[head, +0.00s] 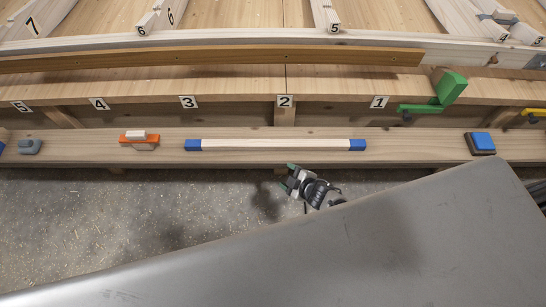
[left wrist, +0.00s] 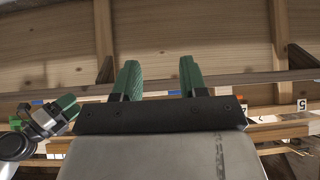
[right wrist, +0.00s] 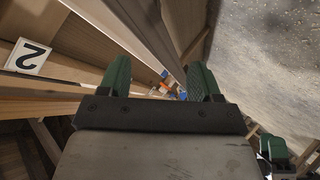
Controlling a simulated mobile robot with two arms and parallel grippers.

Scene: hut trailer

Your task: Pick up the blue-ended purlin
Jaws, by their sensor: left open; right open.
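The blue-ended purlin (head: 275,145), a pale bar with a blue block at each end, lies lengthwise on the wooden bench plank. My right gripper (head: 287,180) is just in front of the plank, below the purlin's middle in the head view, apart from it. In the right wrist view its green fingers (right wrist: 161,82) are apart with nothing held between them. My left gripper is not seen in the head view. In its own wrist view its green fingers (left wrist: 159,80) are spread and empty. The right gripper also shows at the left of that view.
An orange tool (head: 139,138) and a grey-blue block (head: 30,147) lie left on the plank (head: 420,150); a blue-topped block (head: 481,143) lies right. A green bracket (head: 440,95) is behind. A large grey panel (head: 300,250) fills the foreground. The plank near the purlin is clear.

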